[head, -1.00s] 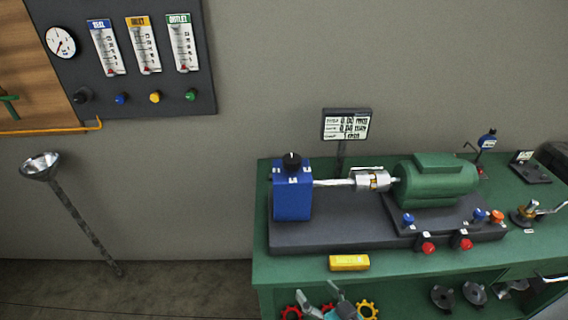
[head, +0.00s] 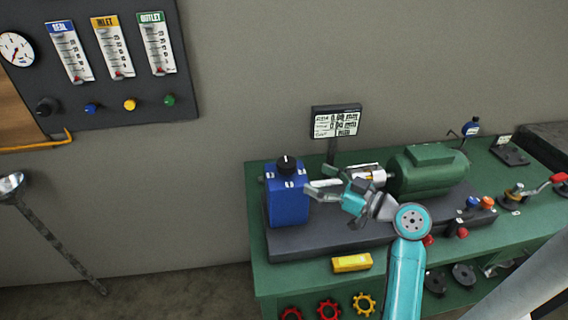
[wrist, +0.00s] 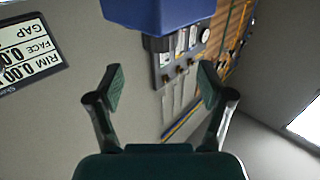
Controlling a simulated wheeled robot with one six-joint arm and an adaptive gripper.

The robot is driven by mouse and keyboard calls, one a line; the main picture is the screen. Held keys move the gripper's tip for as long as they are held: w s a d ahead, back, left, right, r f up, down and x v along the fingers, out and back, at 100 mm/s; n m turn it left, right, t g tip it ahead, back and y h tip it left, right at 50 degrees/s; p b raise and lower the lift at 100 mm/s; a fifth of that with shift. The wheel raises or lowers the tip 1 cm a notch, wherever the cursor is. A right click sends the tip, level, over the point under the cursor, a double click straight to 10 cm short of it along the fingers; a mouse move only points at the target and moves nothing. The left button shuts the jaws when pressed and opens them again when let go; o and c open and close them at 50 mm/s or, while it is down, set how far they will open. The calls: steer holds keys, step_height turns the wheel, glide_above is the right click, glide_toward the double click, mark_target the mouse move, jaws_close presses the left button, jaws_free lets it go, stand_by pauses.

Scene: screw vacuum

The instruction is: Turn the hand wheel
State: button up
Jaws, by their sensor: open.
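No thing is plainly marked as the hand wheel. A black knob (head: 286,165) sits on top of the blue block (head: 287,205) in the head view. My gripper (head: 317,183) is beside the block's right side, in front of the shaft, with its fingers toward the block. In the wrist view my gripper (wrist: 162,88) is open and empty, its two fingers wide apart. The blue block (wrist: 165,14) shows at the top of that view, beyond the fingertips. Whether a finger touches the block or shaft, I cannot tell.
A green motor (head: 428,170) stands right of the shaft on a dark base on the green bench (head: 295,268). A display (head: 336,122) stands behind. A red-handled crank (head: 545,187) is far right. Red and yellow wheels (head: 328,309) lie below. A gauge panel (head: 110,90) hangs left.

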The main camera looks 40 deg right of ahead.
mark_target(295, 168)
steer(key=w, duration=0.3)
steer(key=w+a, duration=0.1)
steer(key=w, duration=0.2)
steer(key=w+a, duration=0.1)
steer(key=w, duration=0.3)
steer(key=c, duration=1.2)
